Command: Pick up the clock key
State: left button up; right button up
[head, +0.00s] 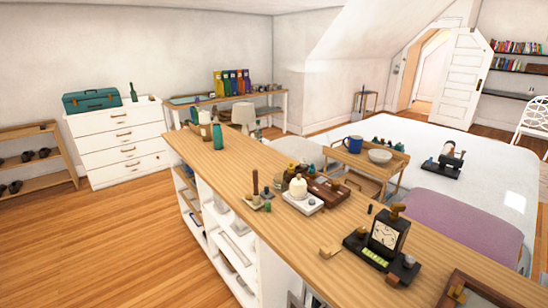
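A small black clock (388,235) with a pale square face stands upright on the long wooden counter, at the lower right of the head view. It stands on a dark base (374,257) with a green strip at its front. A small brass-coloured piece (397,210) shows at the top of the clock. Another small brown piece (330,252) lies on the counter to the left of the base. Both are too small to tell which, if either, is the clock key. Neither of my grippers shows in this view.
The wooden counter (225,167) runs diagonally, with shelves below. A white device (301,195) and dark red case (328,189) stand mid-counter. A framed tray (478,294) lies at the near right. A bed (425,145) stands behind. Open wooden floor (120,240) lies left.

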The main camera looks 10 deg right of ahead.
aim_at(396, 208)
jog(key=z, duration=1.35)
jog(key=u, duration=0.35)
